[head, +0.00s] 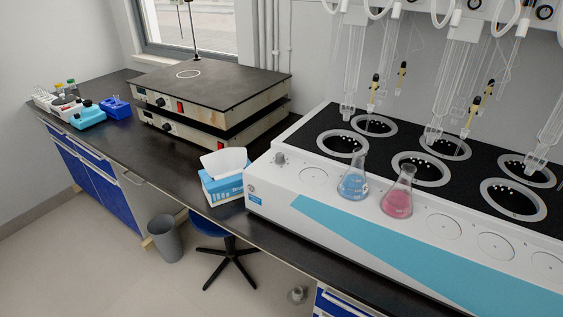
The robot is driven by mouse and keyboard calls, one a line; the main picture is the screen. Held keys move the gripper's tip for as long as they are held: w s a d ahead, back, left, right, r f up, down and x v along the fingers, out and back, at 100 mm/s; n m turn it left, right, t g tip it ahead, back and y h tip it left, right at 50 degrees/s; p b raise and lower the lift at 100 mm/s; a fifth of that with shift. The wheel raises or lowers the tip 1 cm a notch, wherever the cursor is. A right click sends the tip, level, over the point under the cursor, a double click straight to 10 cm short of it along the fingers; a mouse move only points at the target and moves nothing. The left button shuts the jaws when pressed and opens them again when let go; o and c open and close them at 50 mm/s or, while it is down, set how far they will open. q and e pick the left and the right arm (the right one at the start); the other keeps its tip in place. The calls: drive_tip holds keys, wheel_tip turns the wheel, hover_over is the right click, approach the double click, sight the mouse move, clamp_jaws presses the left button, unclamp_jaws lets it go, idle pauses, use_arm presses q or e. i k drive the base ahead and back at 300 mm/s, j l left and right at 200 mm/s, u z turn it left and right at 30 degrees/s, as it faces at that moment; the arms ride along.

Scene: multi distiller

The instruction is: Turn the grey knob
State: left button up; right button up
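A small grey knob (279,158) stands up from the left end of the sloping white front panel of the multi distiller (262,178). To its right the panel has a row of flat round dials or discs (443,226). A blue-liquid flask (353,180) and a pink-liquid flask (398,195) stand on the panel to the right of the knob. Nothing touches the knob. Neither of my grippers is in the head view.
A tissue box (222,188) sits left of the distiller, near the dark bench's front edge. Stacked hotplates (215,95) stand behind it. Glass tubes hang over the distiller's wells. A stool (228,255) and grey bin (165,240) stand on the floor below.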

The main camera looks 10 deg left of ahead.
sight(279, 157)
drive_tip(key=i+j, duration=0.1)
drive_tip(key=j, duration=0.25)
drive_tip(key=i+j, duration=0.1)
drive_tip(key=j, duration=0.3)
drive_tip(key=i+j, duration=0.1)
drive_tip(key=j, duration=0.25)
drive_tip(key=i+j, duration=0.1)
drive_tip(key=j, duration=0.25)
